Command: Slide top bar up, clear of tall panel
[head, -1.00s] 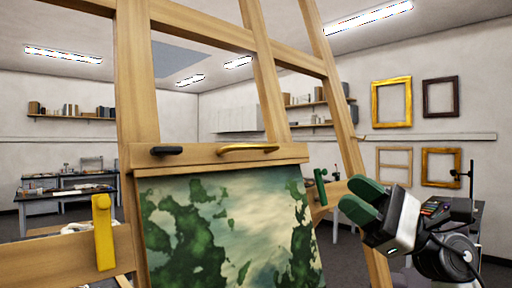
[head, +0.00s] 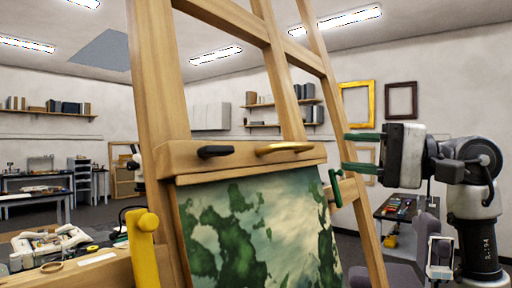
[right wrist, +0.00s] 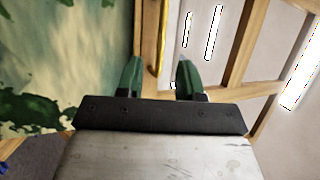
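The top bar (head: 235,158) is a wooden crosspiece on the easel. It carries a black knob (head: 215,151) at left and a curved brass handle (head: 285,148) at right. The tall panel (head: 262,225), a green and cream painting, stands under it, its top edge meeting the bar's lower edge. My right gripper (head: 352,152) is open and empty, to the right of the bar, fingers pointing left towards the handle. In the right wrist view, the brass handle (right wrist: 161,40) appears beyond and between the open green fingers (right wrist: 160,78). My left gripper is not seen.
The easel's wooden uprights (head: 160,110) rise past the bar. A yellow clamp-like piece (head: 143,240) stands at lower left, and a green clamp (head: 335,188) sits right of the panel. A cluttered bench (head: 395,208) and grey chair (head: 425,235) are behind at right.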

